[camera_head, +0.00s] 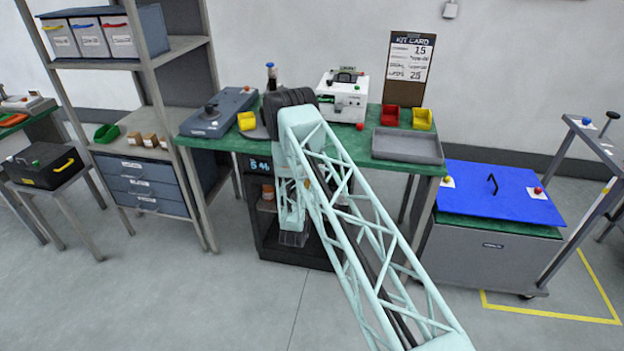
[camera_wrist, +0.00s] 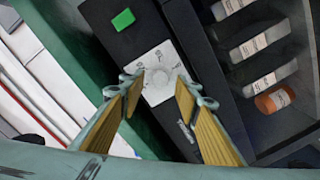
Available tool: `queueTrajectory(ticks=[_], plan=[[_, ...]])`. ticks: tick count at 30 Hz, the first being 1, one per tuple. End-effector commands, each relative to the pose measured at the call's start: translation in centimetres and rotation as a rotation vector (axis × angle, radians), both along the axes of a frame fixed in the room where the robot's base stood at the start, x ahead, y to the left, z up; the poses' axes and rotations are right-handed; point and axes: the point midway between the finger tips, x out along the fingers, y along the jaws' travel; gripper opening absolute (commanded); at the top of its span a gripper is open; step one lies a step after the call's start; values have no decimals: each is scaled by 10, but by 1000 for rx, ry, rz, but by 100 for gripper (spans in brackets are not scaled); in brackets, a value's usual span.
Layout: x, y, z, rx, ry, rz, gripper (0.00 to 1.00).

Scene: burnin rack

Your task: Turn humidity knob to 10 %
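The humidity knob (camera_wrist: 161,79) is a pale round knob on a white, marked dial plate in the wrist view; the markings are too small to read. The plate sits on the black panel of a cabinet (camera_wrist: 130,45). My gripper (camera_wrist: 159,88) is open, its two yellow fingers with grey tips spread to either side of the knob. I cannot tell whether the tips touch it. In the head view the dark cabinet (camera_head: 262,225) stands under the green bench, with a lit display (camera_head: 259,165). My arm hides the knob there.
A green button (camera_wrist: 123,19) sits on the same panel. Beside it, shelves hold white labelled boxes (camera_wrist: 259,42) and an orange container (camera_wrist: 273,100). The green bench (camera_head: 355,142) overhangs the cabinet. A shelf rack (camera_head: 165,100) stands left, and a blue-topped cart (camera_head: 495,195) right.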

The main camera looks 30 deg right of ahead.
Motion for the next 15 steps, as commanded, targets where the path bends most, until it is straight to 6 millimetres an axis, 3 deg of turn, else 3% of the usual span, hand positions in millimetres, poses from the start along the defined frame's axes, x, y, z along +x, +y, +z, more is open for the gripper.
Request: queueTrajectory(ticks=[15], plan=[[-54,41,2,-1,2,1,30]])
